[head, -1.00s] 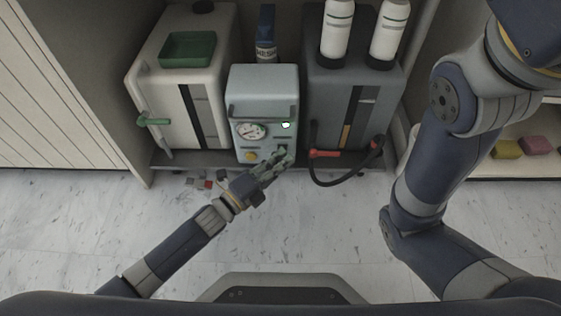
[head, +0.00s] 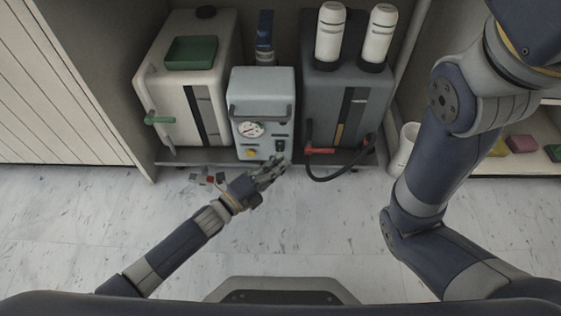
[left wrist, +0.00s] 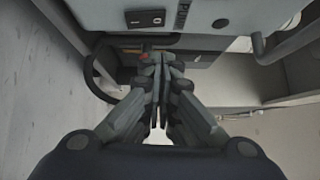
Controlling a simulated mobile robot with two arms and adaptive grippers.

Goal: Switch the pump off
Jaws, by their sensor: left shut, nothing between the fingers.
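The pump (head: 262,90) is a light blue-grey box with a round gauge, a yellow knob and a handle, in the middle of the cart's lower shelf. A black rocker switch (head: 280,146) sits low on the right of its front, and it also shows in the left wrist view (left wrist: 145,18). The small indicator above the switch looks dark. My left gripper (head: 280,163) is shut and empty, just below and in front of the switch, apparently apart from it. In the left wrist view the shut fingers (left wrist: 160,62) point past the panel. My right gripper is out of view.
A white tank (head: 190,92) with a green tap stands left of the pump. A dark grey unit (head: 335,95) with a red-ended black hose (head: 322,151) stands close on the right. Small loose pieces (head: 208,178) lie on the floor. The floor in front is otherwise clear.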

